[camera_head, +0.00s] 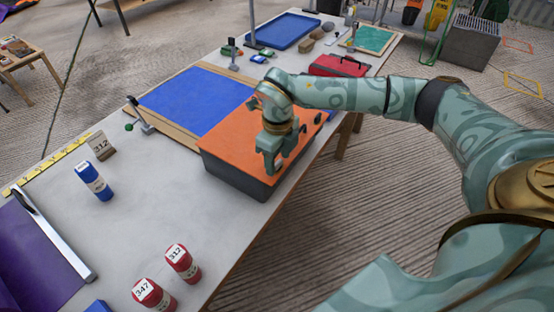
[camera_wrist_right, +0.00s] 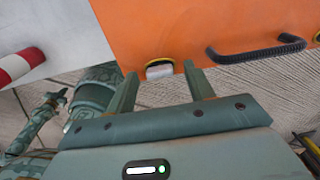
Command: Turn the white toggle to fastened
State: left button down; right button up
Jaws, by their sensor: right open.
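The white toggle (camera_wrist_right: 159,70) sits in a yellow-rimmed dark mount at the near edge of an orange lid (camera_wrist_right: 185,25) in the right wrist view. The same orange lid (camera_head: 235,130) tops a dark grey box (camera_head: 232,175) in the head view, where my right arm and gripper hide the toggle. My right gripper (camera_head: 271,165) is open over the lid's near right edge. In the wrist view, its two fingers (camera_wrist_right: 160,78) stand on either side of the toggle; I cannot tell whether they touch it. My left gripper is not in view.
A black handle (camera_wrist_right: 255,53) rises from the lid beside the toggle. A blue panel (camera_head: 185,100) lies behind the box. A red case (camera_head: 338,66) is farther back.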

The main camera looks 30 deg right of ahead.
jog(key=shift+f, duration=0.2)
jog(key=shift+c, duration=0.3)
jog(key=c, duration=0.9)
